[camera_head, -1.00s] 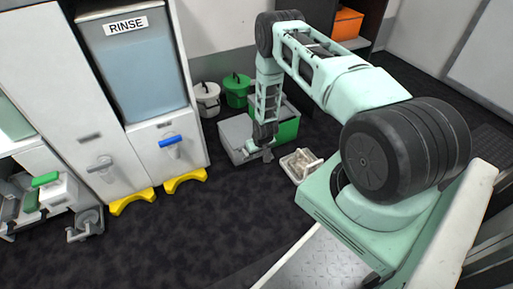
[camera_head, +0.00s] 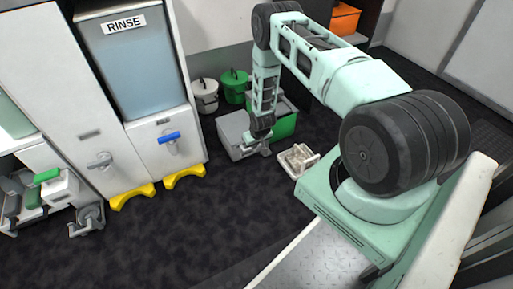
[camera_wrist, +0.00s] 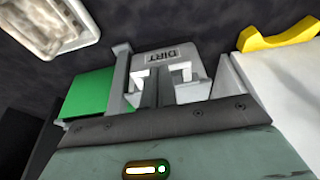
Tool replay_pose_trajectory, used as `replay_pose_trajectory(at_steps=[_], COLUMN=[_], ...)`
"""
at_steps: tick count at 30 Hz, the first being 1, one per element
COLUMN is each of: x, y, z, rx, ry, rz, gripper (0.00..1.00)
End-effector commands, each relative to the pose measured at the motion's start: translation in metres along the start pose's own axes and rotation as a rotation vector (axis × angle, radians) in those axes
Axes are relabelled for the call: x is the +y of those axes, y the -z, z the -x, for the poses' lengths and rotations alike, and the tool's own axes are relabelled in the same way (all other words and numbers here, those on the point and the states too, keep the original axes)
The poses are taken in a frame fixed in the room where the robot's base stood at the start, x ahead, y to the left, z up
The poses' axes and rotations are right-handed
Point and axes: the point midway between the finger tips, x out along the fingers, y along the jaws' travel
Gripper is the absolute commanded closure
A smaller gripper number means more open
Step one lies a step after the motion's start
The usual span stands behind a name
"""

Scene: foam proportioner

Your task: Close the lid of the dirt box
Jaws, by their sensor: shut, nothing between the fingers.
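The dirt box shows in the head view as a light grey box-like part (camera_head: 233,126) with a green part (camera_head: 285,126) on its right, on the dark floor. In the wrist view, a grey panel labelled DIRT (camera_wrist: 168,58) lies beyond the fingers, with the green part (camera_wrist: 88,96) to the left. My gripper (camera_head: 262,143) is low over the front right of the grey part. It is shut and holds nothing, and also shows in the wrist view (camera_wrist: 155,85). The arm hides part of the box, and I cannot tell the lid's exact angle or whether the gripper touches it.
A dirty white tray (camera_head: 297,158) lies right of the box. The RINSE cabinet (camera_head: 132,62) with yellow feet (camera_head: 184,177) is on the left. The floor in front is clear.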

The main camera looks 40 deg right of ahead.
Motion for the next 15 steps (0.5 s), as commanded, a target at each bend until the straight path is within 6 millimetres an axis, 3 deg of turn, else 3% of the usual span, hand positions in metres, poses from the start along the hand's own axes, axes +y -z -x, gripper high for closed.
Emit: replay_pose_trajectory(at_steps=[1, 6, 15], x=[-0.002, -0.001, -0.001], y=[0.004, -0.036, -0.076], z=[0.017, 0.034, 0.055], rx=[-0.002, -0.006, -0.003], ry=[0.000, 0.000, 0.000], rz=[0.001, -0.001, -0.001], gripper=[1.00, 1.00, 1.00])
